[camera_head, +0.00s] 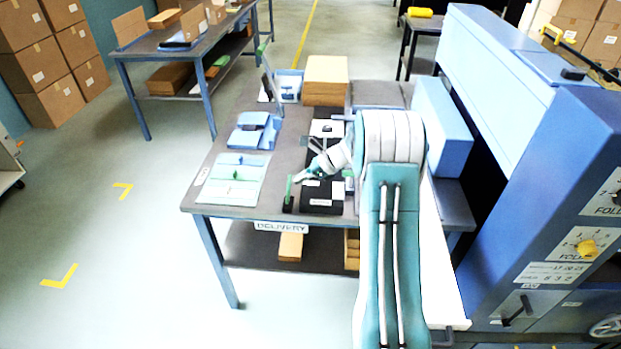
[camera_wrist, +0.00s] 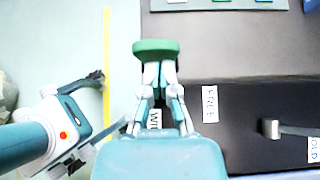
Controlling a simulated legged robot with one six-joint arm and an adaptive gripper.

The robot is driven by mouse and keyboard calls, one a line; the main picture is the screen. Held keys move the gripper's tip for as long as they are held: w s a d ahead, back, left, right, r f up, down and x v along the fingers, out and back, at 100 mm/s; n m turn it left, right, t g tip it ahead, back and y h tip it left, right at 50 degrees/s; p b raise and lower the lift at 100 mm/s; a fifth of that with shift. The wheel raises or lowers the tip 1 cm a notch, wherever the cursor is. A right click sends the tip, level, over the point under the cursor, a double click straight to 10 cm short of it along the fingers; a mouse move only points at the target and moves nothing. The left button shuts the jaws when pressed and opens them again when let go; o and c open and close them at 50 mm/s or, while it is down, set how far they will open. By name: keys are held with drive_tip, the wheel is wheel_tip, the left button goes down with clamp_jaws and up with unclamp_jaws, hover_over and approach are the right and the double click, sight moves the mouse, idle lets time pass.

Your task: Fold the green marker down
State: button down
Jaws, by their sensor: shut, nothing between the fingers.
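The green marker (camera_head: 289,188) stands upright on a dark block at the front edge of the delivery table, left of the black strip (camera_head: 322,190). In the wrist view the green marker (camera_wrist: 155,46) shows as a green bar just beyond my fingertips. My gripper (camera_head: 301,177) is shut and empty, its tips close beside the marker's upper part. It also shows in the wrist view (camera_wrist: 158,72). I cannot tell whether the tips touch the marker. The marker's lower part is hidden in the wrist view by my fingers.
A pale mat (camera_head: 215,190) with small coloured pieces lies left of the marker. Blue pieces (camera_head: 254,131) and a cardboard stack (camera_head: 325,80) stand farther back. The big blue machine (camera_head: 540,130) is to the right. A metal lever (camera_wrist: 285,130) sits between FREE and partly cut-off OLD labels.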

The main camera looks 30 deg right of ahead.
drive_tip(key=shift+w+a+r, duration=0.1)
idle(0.4)
drive_tip(key=shift+w+a+r+g+h, duration=0.1)
drive_tip(key=shift+a+g+h, duration=0.1)
drive_tip(key=shift+g+h, duration=0.1)
